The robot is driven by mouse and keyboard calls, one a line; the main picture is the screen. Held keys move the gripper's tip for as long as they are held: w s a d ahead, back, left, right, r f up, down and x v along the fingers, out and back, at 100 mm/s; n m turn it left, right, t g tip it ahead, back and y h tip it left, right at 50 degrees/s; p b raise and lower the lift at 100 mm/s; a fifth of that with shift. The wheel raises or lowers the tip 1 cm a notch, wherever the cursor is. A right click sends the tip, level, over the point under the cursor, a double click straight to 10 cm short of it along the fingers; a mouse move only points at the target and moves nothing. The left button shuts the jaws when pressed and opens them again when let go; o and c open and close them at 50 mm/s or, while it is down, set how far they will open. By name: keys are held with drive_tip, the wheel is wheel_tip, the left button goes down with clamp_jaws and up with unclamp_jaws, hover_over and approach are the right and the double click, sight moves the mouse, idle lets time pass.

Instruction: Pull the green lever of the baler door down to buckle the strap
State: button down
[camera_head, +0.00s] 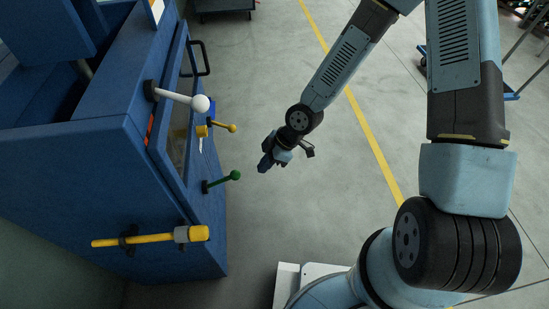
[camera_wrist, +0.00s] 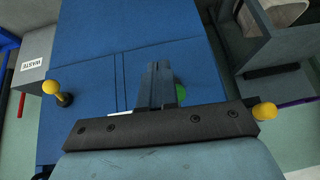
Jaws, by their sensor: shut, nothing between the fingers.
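The green lever (camera_head: 222,181) sticks out to the right from the lower front of the blue baler (camera_head: 95,150), with a round green knob at its end. My gripper (camera_head: 265,164) is shut and empty, a short way right of the knob and a little higher in the picture. In the wrist view the shut fingers (camera_wrist: 157,85) lie over the blue panel. Part of the green knob (camera_wrist: 181,97) shows just behind them to the right; the rest of it is hidden. I cannot make out the strap.
Above the green lever are a short yellow lever (camera_head: 217,127) and a white-knobbed lever (camera_head: 183,98). A yellow bar handle (camera_head: 150,238) is at the lower left. A grey box labelled WASTE (camera_wrist: 33,62) shows in the wrist view.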

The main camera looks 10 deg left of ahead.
drive_tip(key=shift+w+d+r, duration=0.25)
drive_tip(key=shift+d+r, duration=0.3)
drive_tip(key=shift+d, duration=0.2)
drive_tip(key=shift+w+d+r, duration=0.25)
drive_tip(key=shift+d+r, duration=0.3)
drive_tip(key=shift+d, duration=0.15)
drive_tip(key=w+d+r+m+t+h, duration=0.25)
drive_tip(key=w+d+r+m, duration=0.2)
drive_tip(key=d+r, duration=0.5)
drive_tip(key=w+d+r+m+t+h, duration=0.2)
drive_tip(key=w+d+r+m+h, duration=0.25)
drive_tip(key=d+r, duration=0.45)
drive_tip(key=s+d+r+m+t, duration=0.1)
drive_tip(key=s+d+r+m, duration=0.1)
drive_tip(key=d+r+m, duration=0.3)
drive_tip(key=s+d+r+m+t, duration=0.1)
drive_tip(key=s+d+r, duration=0.2)
drive_tip(key=r, duration=0.4)
drive_tip(key=s+d+r+m+t, duration=0.1)
drive_tip(key=s+d+r+m, duration=0.1)
drive_tip(key=s+r, duration=0.3)
drive_tip(key=s+d+r+m+y, duration=0.1)
drive_tip(key=s+d+r+m, duration=0.1)
drive_tip(key=s+r+m, duration=0.2)
drive_tip(key=shift+s+r+t, duration=0.35)
drive_tip(key=shift+s+r, duration=0.5)
